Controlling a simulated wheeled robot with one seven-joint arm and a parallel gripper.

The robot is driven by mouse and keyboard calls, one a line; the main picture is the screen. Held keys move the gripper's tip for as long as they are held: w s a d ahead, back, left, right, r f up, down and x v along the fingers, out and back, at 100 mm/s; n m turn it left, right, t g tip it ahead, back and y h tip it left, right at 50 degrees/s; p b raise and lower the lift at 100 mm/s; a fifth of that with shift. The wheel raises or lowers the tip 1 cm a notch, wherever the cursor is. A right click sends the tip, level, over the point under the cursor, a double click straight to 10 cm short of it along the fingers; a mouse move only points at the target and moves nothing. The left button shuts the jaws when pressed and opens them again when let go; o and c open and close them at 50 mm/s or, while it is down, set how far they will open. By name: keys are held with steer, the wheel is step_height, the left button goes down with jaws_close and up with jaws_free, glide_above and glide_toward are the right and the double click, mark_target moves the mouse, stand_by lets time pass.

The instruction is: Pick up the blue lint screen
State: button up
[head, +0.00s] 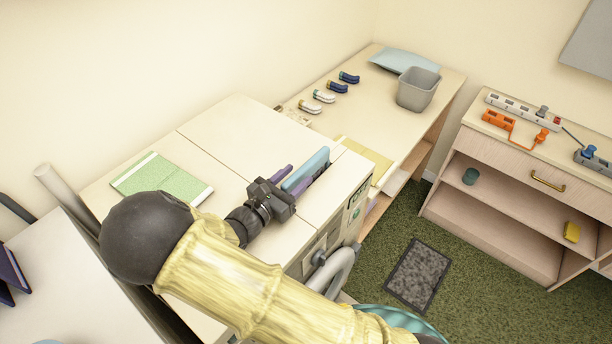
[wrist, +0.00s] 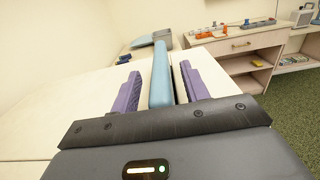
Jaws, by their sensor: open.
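The blue lint screen (head: 308,167) is a flat light-blue panel at the top of the white appliance (head: 327,195), near its right edge. It also shows in the wrist view (wrist: 161,78), upright between the two purple fingers. My gripper (head: 289,177) is open around the screen, one finger on each side.
A green booklet (head: 163,180) lies on the appliance top to the left. Behind is a wooden table (head: 375,113) with a grey bin (head: 418,90) and several small items. A shelf unit (head: 510,190) with power strips stands right. A dark mat (head: 418,274) lies on the carpet.

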steer(key=shift+w+d, duration=0.15)
steer(key=shift+c, duration=0.3)
jaws_close()
stand_by(0.3)
step_height(320, 180, up, 10)
steer(key=shift+r+b, duration=0.1)
steer(key=shift+b, duration=1.05)
